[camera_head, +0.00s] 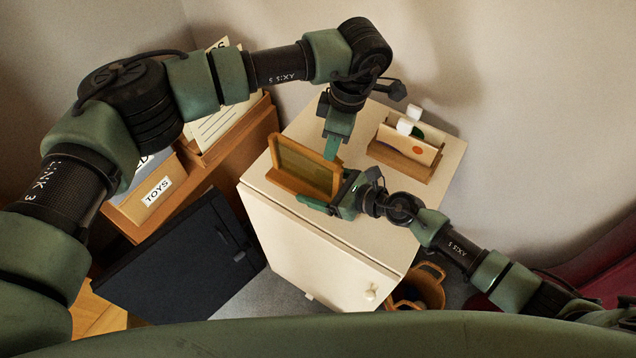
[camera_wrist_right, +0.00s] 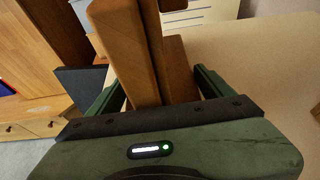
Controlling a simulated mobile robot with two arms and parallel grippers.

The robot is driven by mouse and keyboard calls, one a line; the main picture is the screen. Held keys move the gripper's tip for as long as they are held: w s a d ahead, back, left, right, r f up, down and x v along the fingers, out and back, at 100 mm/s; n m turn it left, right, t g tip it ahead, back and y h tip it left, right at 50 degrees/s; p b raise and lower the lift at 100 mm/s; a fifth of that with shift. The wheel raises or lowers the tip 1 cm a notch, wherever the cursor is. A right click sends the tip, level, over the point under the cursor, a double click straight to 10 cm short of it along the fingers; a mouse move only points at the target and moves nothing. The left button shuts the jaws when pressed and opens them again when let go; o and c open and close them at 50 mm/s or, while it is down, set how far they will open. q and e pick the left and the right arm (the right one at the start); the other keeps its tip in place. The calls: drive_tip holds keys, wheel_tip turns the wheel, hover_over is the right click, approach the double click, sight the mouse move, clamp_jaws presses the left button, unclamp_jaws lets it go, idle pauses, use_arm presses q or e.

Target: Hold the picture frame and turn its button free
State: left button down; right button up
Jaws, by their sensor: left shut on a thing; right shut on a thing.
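The picture frame (camera_head: 302,166) is wooden with an olive panel and stands tilted in a wooden base on the white cabinet top. In the right wrist view its brown edge (camera_wrist_right: 127,45) rises between my right fingers. My right gripper (camera_head: 335,203) is shut on the frame at its lower right side; it also shows in the right wrist view (camera_wrist_right: 160,92). My left gripper (camera_head: 331,152) reaches down from above at the frame's upper right edge, apparently behind it. It is shut, seemingly on the button; the button and that contact are hidden.
The white cabinet (camera_head: 310,240) has bare top around the frame. A wooden holder (camera_head: 402,160) with cards and white items stands at the back right. A box labelled TOYS (camera_head: 156,190) and papers (camera_head: 218,128) are at left, above a black panel (camera_head: 190,265). A wooden bin (camera_head: 428,285) stands at right.

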use_arm(q)
drive_tip(key=shift+n, duration=0.7)
drive_tip(key=c, duration=1.3)
unclamp_jaws()
drive_tip(key=shift+r, duration=3)
use_arm(e)
drive_tip(key=o, duration=1.9)
